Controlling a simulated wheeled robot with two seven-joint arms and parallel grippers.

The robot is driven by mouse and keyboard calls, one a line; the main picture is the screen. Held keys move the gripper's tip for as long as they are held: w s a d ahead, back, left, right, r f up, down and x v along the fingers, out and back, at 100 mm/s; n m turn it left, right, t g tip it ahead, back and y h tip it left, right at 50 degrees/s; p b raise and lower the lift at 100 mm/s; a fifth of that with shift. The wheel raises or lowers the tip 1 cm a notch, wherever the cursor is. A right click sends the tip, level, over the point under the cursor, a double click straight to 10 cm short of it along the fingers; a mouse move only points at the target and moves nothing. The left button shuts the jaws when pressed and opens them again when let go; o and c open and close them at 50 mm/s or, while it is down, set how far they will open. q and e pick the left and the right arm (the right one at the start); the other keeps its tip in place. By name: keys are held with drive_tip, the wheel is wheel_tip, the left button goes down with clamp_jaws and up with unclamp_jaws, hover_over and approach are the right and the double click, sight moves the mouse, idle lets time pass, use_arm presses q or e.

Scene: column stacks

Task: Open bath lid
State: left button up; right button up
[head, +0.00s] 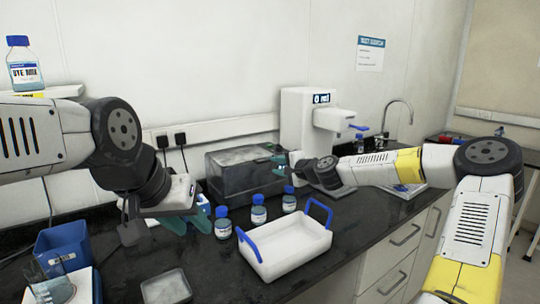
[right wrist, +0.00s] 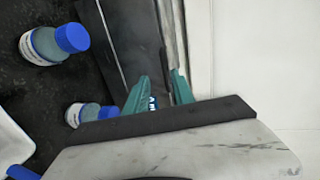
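The bath (head: 232,178) is a dark grey box with a marbled grey lid (head: 238,156) against the back wall. The lid looks closed. My right gripper (head: 279,164) is at the bath's right end. In the right wrist view its two teal fingers (right wrist: 160,90) are apart, with a dark strip of the bath showing between them. I cannot tell whether they touch the lid. My left gripper (head: 203,213) is low over the counter, left of the small bottles and in front of the bath.
Three blue-capped bottles (head: 258,212) stand in front of the bath. A white tray with blue handles (head: 284,252) is nearer on the counter. A white dispenser (head: 303,125) and a tap (head: 399,112) stand right of the bath. A blue container (head: 66,248) is at left.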

drive_tip(key=shift+m+t, duration=0.3)
drive_tip(key=x, duration=0.2)
drive_tip(key=d+x, duration=0.1)
drive_tip(key=x, duration=0.2)
drive_tip(key=w+x, duration=0.1)
drive_tip(key=x, duration=0.2)
drive_tip(key=shift+w+r, duration=0.15)
drive_tip(key=shift+r, duration=0.05)
drive_tip(key=shift+c, duration=0.2)
clamp_jaws()
idle(0.8)
